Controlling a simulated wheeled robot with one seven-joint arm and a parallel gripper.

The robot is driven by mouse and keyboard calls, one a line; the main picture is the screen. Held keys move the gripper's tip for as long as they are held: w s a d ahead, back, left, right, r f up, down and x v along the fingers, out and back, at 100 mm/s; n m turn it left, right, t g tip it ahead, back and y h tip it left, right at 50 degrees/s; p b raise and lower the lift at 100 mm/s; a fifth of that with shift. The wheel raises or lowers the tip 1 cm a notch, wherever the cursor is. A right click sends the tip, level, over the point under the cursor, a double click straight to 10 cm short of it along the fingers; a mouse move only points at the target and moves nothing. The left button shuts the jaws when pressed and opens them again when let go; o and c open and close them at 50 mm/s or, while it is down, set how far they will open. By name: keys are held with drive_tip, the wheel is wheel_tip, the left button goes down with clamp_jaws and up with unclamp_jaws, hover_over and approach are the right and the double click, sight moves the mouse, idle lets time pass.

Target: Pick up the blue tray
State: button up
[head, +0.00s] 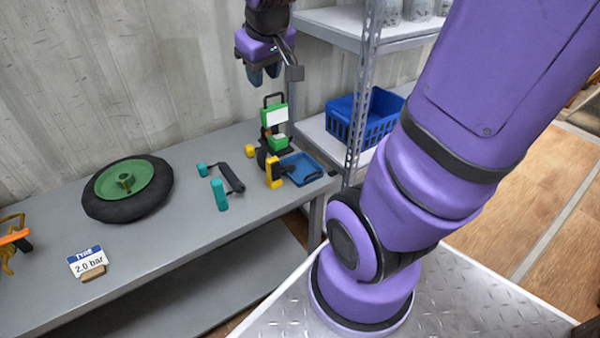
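The blue tray (304,168) is small and shallow. It lies flat on the right end of the grey workbench, close to its edge.
A green and black device (274,125) stands just behind the tray. A metal shelf post (360,95) and a blue basket (380,118) are at the right.

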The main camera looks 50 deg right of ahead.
drive_tip(key=w+d+f, duration=0.4)
drive_tip(key=d+f, duration=0.3)
drive_tip(key=m+y, duration=0.1)
drive_tip(key=m, duration=0.1)
hover_over(308, 170)
drive_tip(key=s+d, duration=0.2)
drive_tip(key=s, duration=0.2)
wheel_tip(308, 170, down, 24)
drive_tip(key=shift+g, duration=0.4)
drive_tip(key=shift+x, duration=5.55)
drive_tip(key=shift+s, duration=0.1)
clamp_jaws()
